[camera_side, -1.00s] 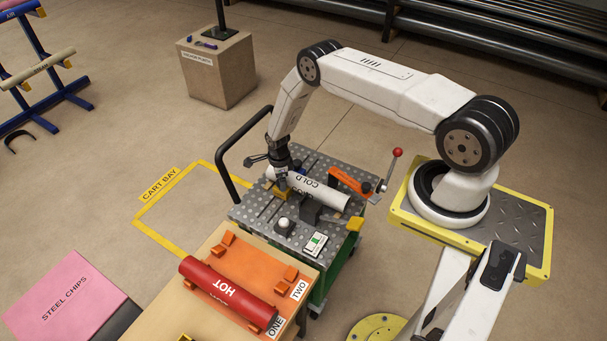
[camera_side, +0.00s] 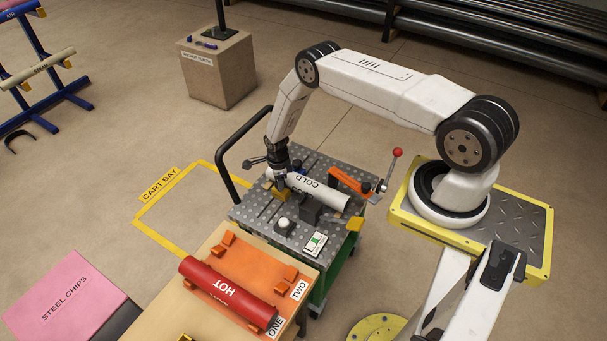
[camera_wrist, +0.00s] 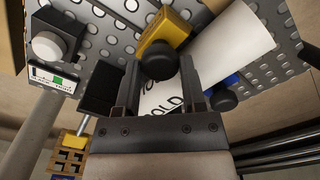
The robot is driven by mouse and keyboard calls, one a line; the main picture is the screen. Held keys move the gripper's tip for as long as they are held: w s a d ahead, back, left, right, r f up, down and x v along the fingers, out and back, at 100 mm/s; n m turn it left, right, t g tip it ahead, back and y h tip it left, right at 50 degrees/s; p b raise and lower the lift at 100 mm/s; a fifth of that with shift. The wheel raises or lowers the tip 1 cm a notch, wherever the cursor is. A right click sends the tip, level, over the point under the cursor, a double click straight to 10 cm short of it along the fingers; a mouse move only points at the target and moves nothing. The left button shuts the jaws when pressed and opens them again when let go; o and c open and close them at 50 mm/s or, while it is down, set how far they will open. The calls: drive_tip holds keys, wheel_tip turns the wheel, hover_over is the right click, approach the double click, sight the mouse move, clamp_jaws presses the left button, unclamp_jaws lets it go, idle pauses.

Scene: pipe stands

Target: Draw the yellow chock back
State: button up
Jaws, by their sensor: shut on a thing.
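The yellow chock (camera_side: 279,194) sits on the perforated cart top against the white COLD pipe (camera_side: 318,189), near the pipe's left end. In the wrist view the chock (camera_wrist: 166,32) carries a black round knob (camera_wrist: 158,60). My gripper (camera_side: 280,180) points down over the chock, and its two fingers (camera_wrist: 159,82) stand on either side of the knob, shut on it. The COLD pipe lies on the cart, partly hidden behind my gripper in the wrist view. A second yellow piece (camera_side: 355,224) shows by the pipe's right end.
The cart top (camera_side: 250,213) also bears an orange clamp (camera_side: 349,181) with a red-knobbed lever (camera_side: 397,153), a white round button (camera_side: 284,223) and a small gauge card (camera_side: 316,243). A red HOT pipe (camera_side: 228,292) lies on the orange rack in front. A black handle (camera_side: 226,170) rises at the left.

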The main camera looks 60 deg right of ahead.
drive_tip(key=shift+a, duration=4.55)
drive_tip(key=o, duration=0.3)
drive_tip(key=shift+w+a, duration=0.1)
drive_tip(key=o, duration=0.5)
drive_tip(key=shift+r, duration=0.1)
drive_tip(key=shift+r, duration=3.45)
drive_tip(key=shift+r, duration=0.1)
